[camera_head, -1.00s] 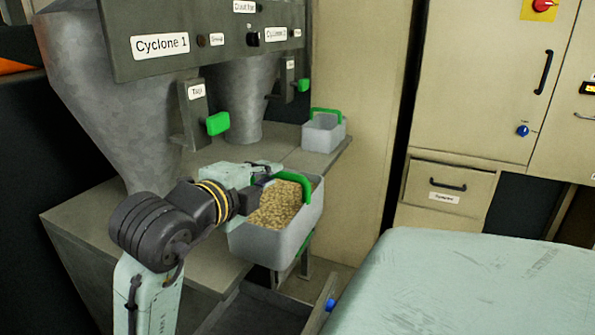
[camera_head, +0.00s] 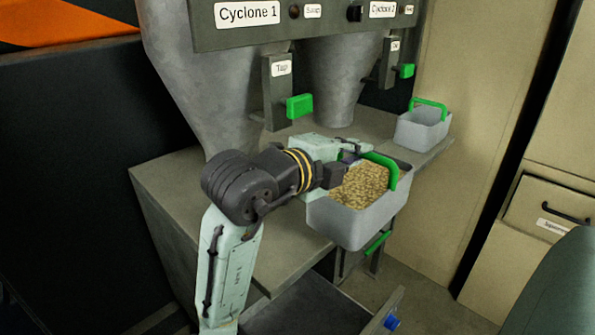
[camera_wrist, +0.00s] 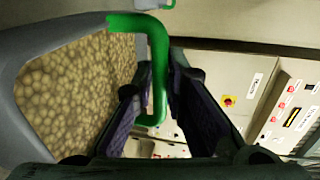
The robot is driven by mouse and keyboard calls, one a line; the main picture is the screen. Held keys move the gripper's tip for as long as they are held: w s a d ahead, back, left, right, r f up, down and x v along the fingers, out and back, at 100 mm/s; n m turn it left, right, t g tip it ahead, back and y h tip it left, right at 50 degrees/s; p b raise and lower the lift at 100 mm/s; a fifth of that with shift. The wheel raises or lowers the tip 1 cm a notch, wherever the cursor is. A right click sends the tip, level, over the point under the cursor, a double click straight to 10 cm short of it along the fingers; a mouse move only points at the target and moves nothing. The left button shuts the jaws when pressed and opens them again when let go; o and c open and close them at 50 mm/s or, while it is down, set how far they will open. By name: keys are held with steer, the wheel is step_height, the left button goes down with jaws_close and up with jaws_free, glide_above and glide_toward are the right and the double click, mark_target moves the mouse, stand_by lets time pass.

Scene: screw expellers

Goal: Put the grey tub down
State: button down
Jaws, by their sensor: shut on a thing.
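The grey tub (camera_head: 352,225) has a green handle and is filled with pale brown pellets (camera_head: 362,187). It hangs level at the front edge of the grey bench (camera_head: 180,190), partly out past the edge. My gripper (camera_head: 352,156) is shut on the tub's green handle (camera_head: 385,167). In the wrist view my gripper's dark fingers (camera_wrist: 155,100) close around the green handle (camera_wrist: 158,60), with the tub's pellets (camera_wrist: 75,95) at the left. I cannot tell whether the tub's base touches the bench.
A second, smaller-looking grey tub (camera_head: 422,130) with a green handle stands at the bench's right end. Two cyclone cones with green tap handles (camera_head: 299,107) stand over the bench. An open drawer or tray (camera_head: 320,305) lies below. Cabinets (camera_head: 520,230) stand at the right.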

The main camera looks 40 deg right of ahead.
steer(key=w+a+f, duration=0.4)
steer(key=w+a, duration=0.4)
steer(key=w, duration=0.1)
steer(key=shift+a+f+b, duration=0.35)
steer(key=shift+b, duration=0.1)
steer(key=shift+f, duration=0.15)
steer(key=c, duration=1.6)
jaws_free()
